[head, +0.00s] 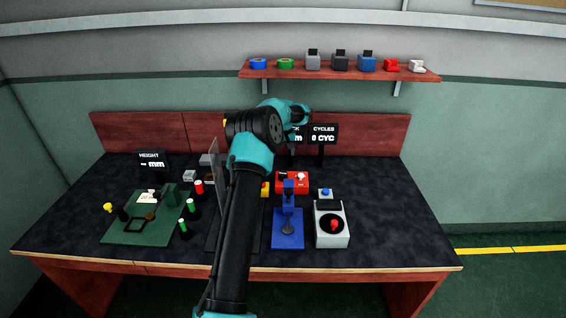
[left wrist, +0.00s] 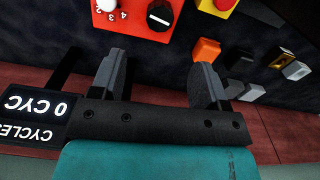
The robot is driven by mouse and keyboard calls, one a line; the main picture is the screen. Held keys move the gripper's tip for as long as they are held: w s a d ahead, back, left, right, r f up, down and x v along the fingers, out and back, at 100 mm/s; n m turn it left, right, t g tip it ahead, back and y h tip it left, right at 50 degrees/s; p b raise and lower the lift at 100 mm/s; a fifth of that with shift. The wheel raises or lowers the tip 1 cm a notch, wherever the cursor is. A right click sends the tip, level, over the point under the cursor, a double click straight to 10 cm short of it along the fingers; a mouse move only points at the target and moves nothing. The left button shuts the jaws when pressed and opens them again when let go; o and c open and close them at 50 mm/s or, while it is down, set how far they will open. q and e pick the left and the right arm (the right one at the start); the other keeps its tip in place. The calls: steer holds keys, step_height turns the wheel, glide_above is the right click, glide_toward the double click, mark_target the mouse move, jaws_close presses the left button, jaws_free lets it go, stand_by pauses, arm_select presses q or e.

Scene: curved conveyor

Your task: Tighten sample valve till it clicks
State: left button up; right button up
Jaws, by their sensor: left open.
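I cannot tell for certain which object is the sample valve. A red box (head: 285,188) stands behind the blue stand in the head view; in the left wrist view the red box (left wrist: 131,24) shows a white knob (left wrist: 107,5), numerals and a black dial (left wrist: 160,15). My left gripper (left wrist: 158,85) is open and empty, its two fingers apart over the back of the table. In the head view its fingers are hidden behind my wrist, high near the displays. It is apart from the red box. My right gripper is not in view.
A blue stand (head: 288,237), a grey box with a red knob (head: 332,239) and a blue-topped button (head: 325,193) stand at front right. The cycles display (head: 323,133) stands behind. The table's right end is clear.

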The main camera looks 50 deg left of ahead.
arm_select(q)
step_height(320, 180, up, 5)
glide_above(283, 173)
steer(key=shift+s+d+f, duration=0.1)
steer(key=shift+s+d, duration=0.2)
steer(key=shift+w+a+f, duration=0.15)
steer(key=shift+w+a, duration=0.1)
steer(key=shift+a, duration=0.05)
stand_by(0.3)
steer(key=shift+f, duration=0.15)
step_height(283, 173, down, 17)
steer(key=shift+f, duration=0.1)
stand_by(0.6)
steer(key=shift+c, duration=0.3)
